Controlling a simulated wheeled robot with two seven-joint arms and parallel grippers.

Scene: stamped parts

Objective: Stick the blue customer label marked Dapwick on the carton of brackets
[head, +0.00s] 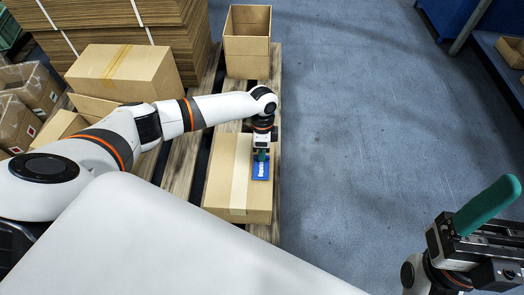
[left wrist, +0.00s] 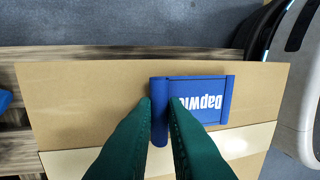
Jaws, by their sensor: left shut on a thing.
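The blue label (head: 261,170) carries white lettering. In the left wrist view the label (left wrist: 205,90) reads "Dapwic", its end hidden by a green finger. My left gripper (head: 262,154) is shut on the label's raised blue edge strip; its fingertips also show in the left wrist view (left wrist: 160,103). The label is over the top of the closed carton (head: 226,185), right of its pale tape strip. I cannot tell whether it touches the cardboard. The carton's top also fills much of the left wrist view (left wrist: 85,105). My right gripper (head: 490,205) is at the lower right, away from the carton.
The carton is on a wooden pallet (head: 180,165). An open empty carton (head: 247,45) stands behind it. Strapped cardboard stacks (head: 150,25) and another carton (head: 120,72) are at the left. The blue-grey floor (head: 370,110) to the right is clear.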

